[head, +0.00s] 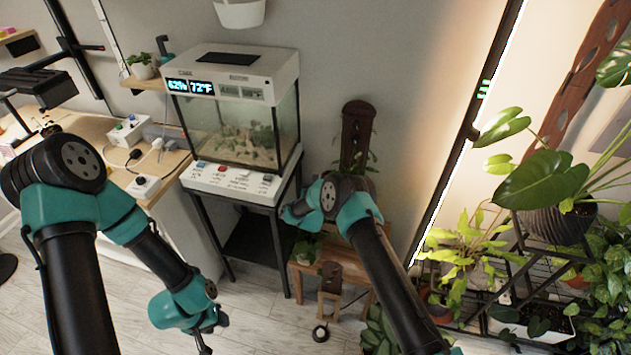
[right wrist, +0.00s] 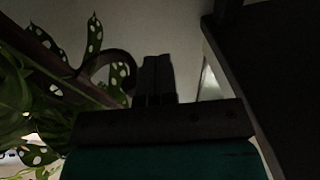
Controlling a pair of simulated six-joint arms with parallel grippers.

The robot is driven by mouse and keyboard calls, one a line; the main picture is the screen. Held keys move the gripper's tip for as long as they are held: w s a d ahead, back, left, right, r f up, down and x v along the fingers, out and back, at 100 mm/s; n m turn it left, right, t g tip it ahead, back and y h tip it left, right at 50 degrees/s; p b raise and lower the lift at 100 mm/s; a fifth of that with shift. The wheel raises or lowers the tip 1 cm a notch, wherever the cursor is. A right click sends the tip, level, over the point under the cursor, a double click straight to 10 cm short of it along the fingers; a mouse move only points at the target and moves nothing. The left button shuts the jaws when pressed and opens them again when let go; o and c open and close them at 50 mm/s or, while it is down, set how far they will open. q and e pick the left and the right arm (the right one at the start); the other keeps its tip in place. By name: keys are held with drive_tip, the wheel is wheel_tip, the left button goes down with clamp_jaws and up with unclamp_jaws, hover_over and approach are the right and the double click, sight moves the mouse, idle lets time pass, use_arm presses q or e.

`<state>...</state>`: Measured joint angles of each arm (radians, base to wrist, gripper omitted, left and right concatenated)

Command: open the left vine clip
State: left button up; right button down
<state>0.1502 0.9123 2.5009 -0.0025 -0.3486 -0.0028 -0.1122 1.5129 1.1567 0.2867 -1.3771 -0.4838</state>
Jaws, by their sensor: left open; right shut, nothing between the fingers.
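My right gripper (right wrist: 157,65) is shut and empty in the right wrist view, its two dark fingers side by side. A dark curved hook-like piece (right wrist: 108,60) shows just left of the fingers among spotted leaves; it may be a vine clip, but the view is too dark to be sure. In the head view my right arm's wrist hides its fingers in front of a dark brown post with holes (head: 357,128). No left vine clip can be clearly made out there. My left gripper (head: 204,344) is open and empty, low over the floor, far from the post.
A glass terrarium (head: 240,125) on a black stand is left of my right arm. A small wooden stool (head: 338,262) is below it. Leafy potted plants (head: 545,185) crowd the right side. A wooden desk (head: 95,125) with plugs is at left.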

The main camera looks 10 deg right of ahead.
idle(0.8)
drive_tip(key=s+a+f, duration=0.1)
drive_tip(key=s+a, duration=0.5)
drive_tip(key=s, duration=0.1)
drive_tip(key=shift+a+f, duration=0.35)
drive_tip(key=shift+f, duration=0.05)
drive_tip(key=shift+s, duration=0.15)
